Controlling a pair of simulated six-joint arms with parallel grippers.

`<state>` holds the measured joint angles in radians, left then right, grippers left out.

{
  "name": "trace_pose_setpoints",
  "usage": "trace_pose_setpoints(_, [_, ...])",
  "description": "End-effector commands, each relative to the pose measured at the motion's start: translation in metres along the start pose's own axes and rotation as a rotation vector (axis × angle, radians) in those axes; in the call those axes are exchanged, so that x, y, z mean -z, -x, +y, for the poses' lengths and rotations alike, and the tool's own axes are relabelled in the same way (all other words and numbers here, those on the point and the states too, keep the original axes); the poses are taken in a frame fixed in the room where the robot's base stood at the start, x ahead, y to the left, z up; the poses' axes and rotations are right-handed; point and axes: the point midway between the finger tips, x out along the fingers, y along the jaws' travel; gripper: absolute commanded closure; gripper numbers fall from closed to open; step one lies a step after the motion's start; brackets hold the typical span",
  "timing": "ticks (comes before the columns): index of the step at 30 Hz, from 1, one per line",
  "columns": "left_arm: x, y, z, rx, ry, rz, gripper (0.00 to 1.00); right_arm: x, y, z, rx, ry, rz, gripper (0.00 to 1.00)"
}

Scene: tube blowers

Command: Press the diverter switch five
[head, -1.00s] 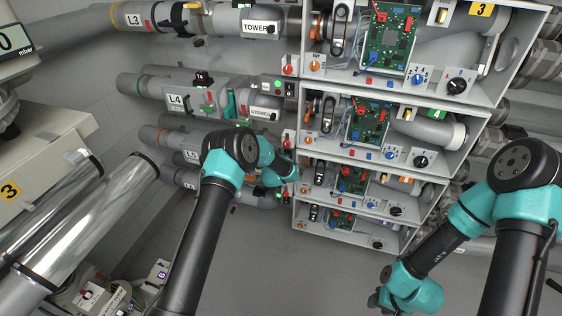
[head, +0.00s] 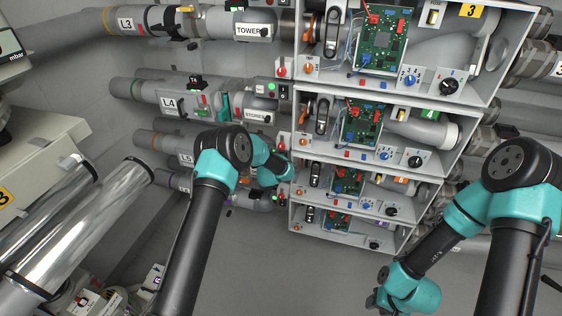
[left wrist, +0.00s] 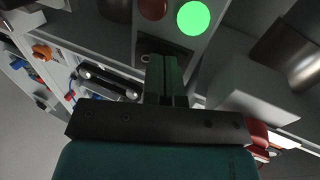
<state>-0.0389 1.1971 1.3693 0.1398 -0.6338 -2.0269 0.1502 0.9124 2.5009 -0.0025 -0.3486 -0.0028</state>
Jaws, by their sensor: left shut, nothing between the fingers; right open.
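The pipe row labelled L5 (head: 186,160) runs behind my left arm in the head view. My left gripper (head: 287,170) is at the right end of that row, beside the third shelf unit; the switch there is mostly hidden behind my wrist. In the left wrist view my left gripper (left wrist: 165,72) is shut and empty. Its tips are at a grey panel, just below a lit green button (left wrist: 193,18) and a dark red button (left wrist: 152,8). I cannot tell whether the tips touch the panel. My right gripper (head: 378,300) is low at the front, away from the shelves.
Shelf units with circuit boards (head: 382,42) and knobs stand to the right of the pipes. The L4 row (head: 168,102) lies above my left gripper. Shiny metal tubes (head: 85,225) slant at the left. The floor (head: 300,275) between my arms is clear.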

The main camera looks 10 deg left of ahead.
Motion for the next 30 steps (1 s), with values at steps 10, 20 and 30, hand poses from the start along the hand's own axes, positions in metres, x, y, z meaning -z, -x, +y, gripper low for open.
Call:
trace_pose_setpoints(10, [0.007,0.017,-0.002,-0.001,-0.004,0.009,1.0,0.0,0.0,0.0,0.0,0.0,0.0,0.57])
trace_pose_setpoints(20, [0.015,0.064,-0.006,0.001,-0.007,0.018,1.0,0.0,0.0,0.0,0.0,0.0,0.0,0.57])
trace_pose_setpoints(30, [0.014,0.117,-0.009,0.001,-0.007,0.018,1.0,0.0,0.0,0.0,0.0,0.0,0.0,0.57])
